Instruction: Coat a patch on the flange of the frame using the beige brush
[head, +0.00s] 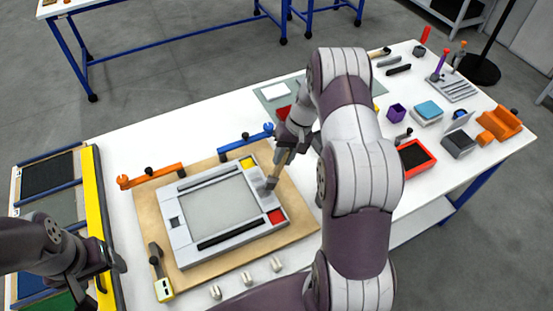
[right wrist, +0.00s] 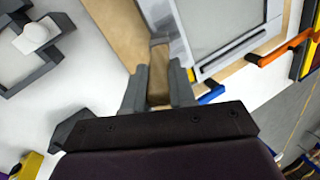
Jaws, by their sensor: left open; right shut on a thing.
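The grey frame (head: 184,232) lies flat on a tan board. Its flange surrounds a pale panel (head: 215,205) and carries a yellow patch (head: 248,163) and a red patch (head: 277,216). My right gripper (head: 287,148) is shut on the handle of the beige brush (head: 278,166). The brush points down, its grey head over the right side of the flange between the two patches; I cannot tell whether it touches. In the right wrist view the beige handle (right wrist: 158,75) sits between the fingers. My left gripper (head: 116,264) is open and empty, left of the board.
Orange (head: 150,176) and blue (head: 246,142) clamps sit along the board's back edge. A yellow-ended tool (head: 163,288) and small pale clips (head: 247,278) lie in front. A red tray (head: 414,157) and other items fill the table's right side. A yellow-edged rack stands at left.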

